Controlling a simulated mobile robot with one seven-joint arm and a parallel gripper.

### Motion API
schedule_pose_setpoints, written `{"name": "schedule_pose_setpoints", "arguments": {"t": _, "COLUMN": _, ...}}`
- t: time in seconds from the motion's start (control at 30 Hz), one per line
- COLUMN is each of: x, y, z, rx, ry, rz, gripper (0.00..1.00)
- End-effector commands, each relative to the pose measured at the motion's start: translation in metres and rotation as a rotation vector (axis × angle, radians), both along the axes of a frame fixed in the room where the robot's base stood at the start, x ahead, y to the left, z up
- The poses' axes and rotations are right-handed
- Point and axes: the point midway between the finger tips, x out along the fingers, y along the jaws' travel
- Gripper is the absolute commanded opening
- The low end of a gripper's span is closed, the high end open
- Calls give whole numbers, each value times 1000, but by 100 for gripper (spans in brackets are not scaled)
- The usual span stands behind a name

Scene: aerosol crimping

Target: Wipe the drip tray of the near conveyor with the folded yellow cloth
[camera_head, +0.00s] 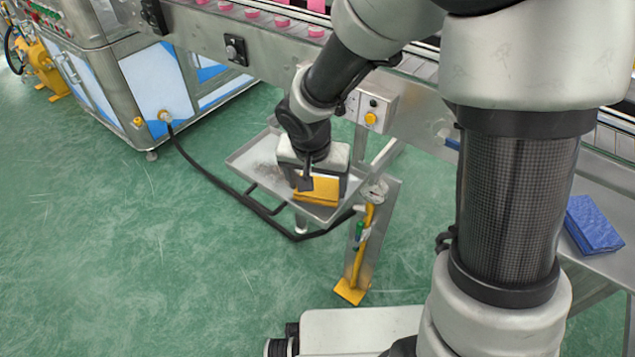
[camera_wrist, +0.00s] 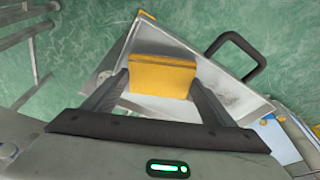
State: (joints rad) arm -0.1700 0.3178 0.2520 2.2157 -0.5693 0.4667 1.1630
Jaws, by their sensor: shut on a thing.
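The folded yellow cloth (camera_head: 317,191) is between the fingers of my gripper (camera_head: 318,186), which is shut on it. The wrist view shows the yellow cloth (camera_wrist: 162,76) held across both fingertips of my gripper (camera_wrist: 160,80). The drip tray (camera_head: 250,160) is a shallow grey metal tray under the conveyor's edge. The cloth is over the tray's near right part; I cannot tell whether it touches the floor of the tray. Grey-brown smudges show on the tray (camera_wrist: 210,84) in the wrist view. My gripper hides part of the tray.
The conveyor (camera_head: 205,32) with pink caps runs behind the tray. A control box (camera_head: 372,110) with a yellow button is above right. A post with a yellow foot (camera_head: 350,291) stands close to the tray's right. A blue cloth (camera_head: 593,224) lies on a shelf at right. Open green floor is left.

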Motion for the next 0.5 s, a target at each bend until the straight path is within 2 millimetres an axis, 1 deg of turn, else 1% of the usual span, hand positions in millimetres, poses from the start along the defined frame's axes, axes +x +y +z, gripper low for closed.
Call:
{"name": "schedule_pose_setpoints", "arguments": {"t": 0.43, "x": 0, "y": 0, "z": -9, "rx": 0, "ry": 0, "rz": 0, "gripper": 60}}
{"name": "schedule_pose_setpoints", "arguments": {"t": 0.5, "x": 0, "y": 0, "z": -8, "rx": 0, "ry": 0, "rz": 0, "gripper": 60}}
